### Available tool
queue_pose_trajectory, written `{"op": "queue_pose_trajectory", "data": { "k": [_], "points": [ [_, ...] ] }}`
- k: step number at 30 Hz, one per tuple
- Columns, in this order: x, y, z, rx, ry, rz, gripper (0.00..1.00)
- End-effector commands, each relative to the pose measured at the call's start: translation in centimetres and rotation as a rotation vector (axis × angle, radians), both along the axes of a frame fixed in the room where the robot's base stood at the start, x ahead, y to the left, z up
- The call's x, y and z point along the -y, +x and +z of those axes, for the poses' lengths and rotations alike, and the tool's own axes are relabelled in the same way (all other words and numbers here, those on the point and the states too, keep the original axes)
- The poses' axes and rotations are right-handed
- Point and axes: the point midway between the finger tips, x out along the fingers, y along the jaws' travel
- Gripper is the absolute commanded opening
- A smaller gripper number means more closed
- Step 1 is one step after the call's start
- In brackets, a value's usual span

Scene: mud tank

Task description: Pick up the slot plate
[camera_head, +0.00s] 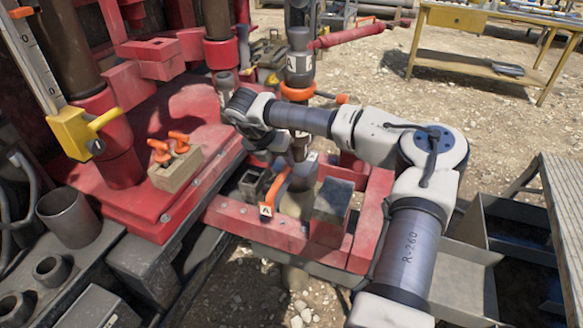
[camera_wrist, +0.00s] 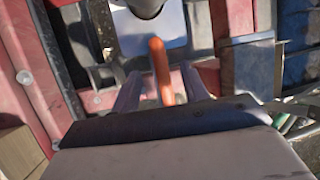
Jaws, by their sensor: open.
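The slot plate appears to be the pale plate (camera_wrist: 178,30) with an orange handle (camera_wrist: 160,62), seen at the top centre of the wrist view. In the head view, an orange bar (camera_head: 276,184) with an "A" tag at its lower end seems to be this handle; the plate there is mostly hidden by my arm. My gripper (camera_wrist: 161,78) is open, with one finger on each side of the handle. A gap shows between each finger and the handle. The gripper's tips are hard to make out in the head view.
A red frame (camera_head: 262,229) surrounds the spot, with a dark block (camera_head: 331,205) on its right. A vertical pipe with an orange collar (camera_head: 297,91) stands behind. A wooden block with orange fittings (camera_head: 176,168) lies left. A yellow bench (camera_head: 455,20) stands far off.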

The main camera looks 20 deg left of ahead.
Motion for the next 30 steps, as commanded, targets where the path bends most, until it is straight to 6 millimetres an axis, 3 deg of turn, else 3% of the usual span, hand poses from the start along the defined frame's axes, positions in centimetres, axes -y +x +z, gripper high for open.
{"op": "queue_pose_trajectory", "data": {
  "k": [8, 15, 25, 30],
  "points": [
    [0.7, 1.7, -3.3, -0.003, 0.0, -0.001, 0.44],
    [0.8, 1.8, -3.8, 0.0, 0.0, 0.001, 0.44],
    [0.8, 1.8, -3.7, -0.001, 0.0, 0.001, 0.02],
    [0.8, 1.8, -3.7, -0.001, 0.0, 0.001, 0.0]
  ]
}}
